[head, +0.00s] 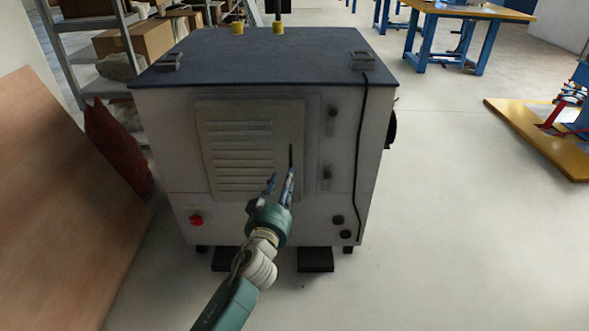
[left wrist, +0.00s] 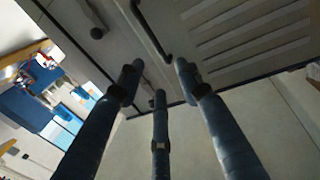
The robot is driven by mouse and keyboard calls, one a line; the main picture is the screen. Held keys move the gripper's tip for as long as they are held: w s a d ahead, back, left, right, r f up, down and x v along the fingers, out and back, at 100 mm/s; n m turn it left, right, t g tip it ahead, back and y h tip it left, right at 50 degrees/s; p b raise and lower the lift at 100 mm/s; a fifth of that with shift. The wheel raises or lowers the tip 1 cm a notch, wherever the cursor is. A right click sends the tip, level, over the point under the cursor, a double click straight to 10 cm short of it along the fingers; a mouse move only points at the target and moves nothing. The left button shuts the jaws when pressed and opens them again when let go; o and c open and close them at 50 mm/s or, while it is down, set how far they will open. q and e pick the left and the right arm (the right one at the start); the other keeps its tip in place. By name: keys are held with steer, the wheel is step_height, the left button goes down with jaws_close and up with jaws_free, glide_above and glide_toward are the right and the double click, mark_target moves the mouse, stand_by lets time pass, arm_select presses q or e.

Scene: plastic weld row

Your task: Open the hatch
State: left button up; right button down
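The hatch (head: 205,150) is a pale louvred panel on the front of a grey cabinet (head: 180,130), and it looks shut. A thin dark upright handle (head: 291,157) is at its right side. In the left wrist view the louvred hatch (left wrist: 245,30) is at upper right, with the black bent handle (left wrist: 150,32) left of the louvres. My left gripper (head: 281,178) is in front of the panel, just below the handle. Its three blue fingers (left wrist: 157,75) are spread, with nothing between them. I cannot tell whether a finger touches the handle. My right gripper is not in view.
The cabinet has two dark latches right of the hatch, a red button (head: 196,220) at lower left, and a black cable (head: 360,150) at right. A leaning wooden board (head: 70,210) and shelving stand at left. The floor at right is clear up to a yellow-edged platform (head: 535,140).

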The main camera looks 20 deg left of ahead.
mark_target(291, 164)
arm_select(q)
steer(key=w, duration=0.5)
steer(key=w+b, duration=0.1)
steer(key=w, duration=0.2)
steer(key=shift+w+a, duration=0.35)
jaws_close()
